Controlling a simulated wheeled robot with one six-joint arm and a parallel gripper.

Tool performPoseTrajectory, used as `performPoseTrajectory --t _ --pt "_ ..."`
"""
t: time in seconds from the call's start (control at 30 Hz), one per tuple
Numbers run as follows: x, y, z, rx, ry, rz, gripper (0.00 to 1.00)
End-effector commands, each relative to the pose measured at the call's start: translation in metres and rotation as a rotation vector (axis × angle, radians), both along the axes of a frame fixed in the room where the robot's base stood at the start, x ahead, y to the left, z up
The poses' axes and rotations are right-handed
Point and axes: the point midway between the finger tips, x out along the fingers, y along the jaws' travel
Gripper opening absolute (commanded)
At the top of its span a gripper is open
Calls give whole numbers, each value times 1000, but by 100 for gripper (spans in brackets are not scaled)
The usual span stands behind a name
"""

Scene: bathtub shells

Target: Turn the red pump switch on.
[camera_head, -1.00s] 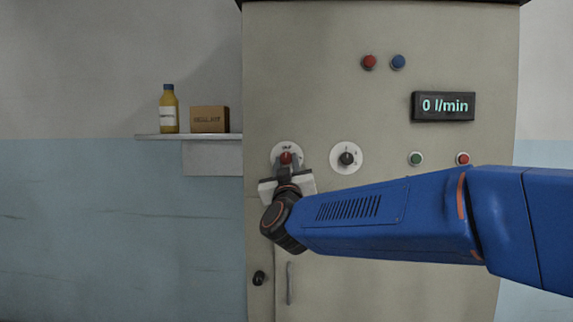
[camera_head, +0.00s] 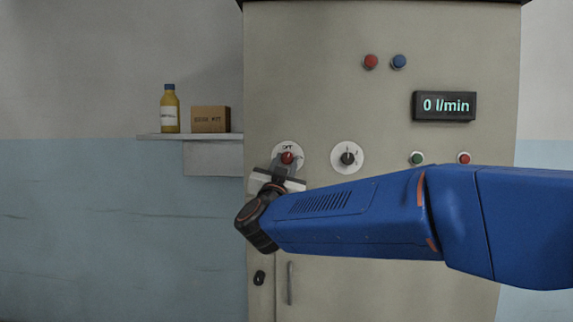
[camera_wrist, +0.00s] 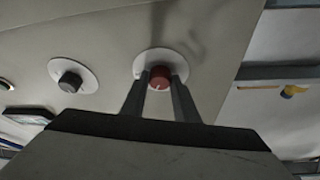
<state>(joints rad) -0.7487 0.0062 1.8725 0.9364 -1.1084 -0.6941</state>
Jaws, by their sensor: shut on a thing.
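The red pump switch (camera_head: 287,158) is a round knob on a white dial plate (camera_head: 277,147) at the left of the cabinet front. Lettering that looks like "OFF" shows at the plate's top in the head view. My gripper (camera_head: 284,163) is shut on the red knob from below, with a finger on each side. In the wrist view the fingers of my gripper (camera_wrist: 160,92) flank the red knob (camera_wrist: 160,76), and a light mark shows on its face. The display (camera_head: 444,106) reads 0 l/min.
A black knob (camera_head: 347,158) on a white plate sits just right of the red one. Red (camera_head: 371,62) and blue (camera_head: 399,62) buttons are above, green (camera_head: 417,158) and red (camera_head: 463,158) ones at right. A shelf (camera_head: 190,136) at left holds a bottle (camera_head: 170,110) and a box (camera_head: 210,119).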

Motion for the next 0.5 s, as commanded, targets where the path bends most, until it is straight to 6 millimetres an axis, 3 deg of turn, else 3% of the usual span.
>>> performPoseTrajectory --t 0.5 --pt "0 5 2 493 -16 0 5"
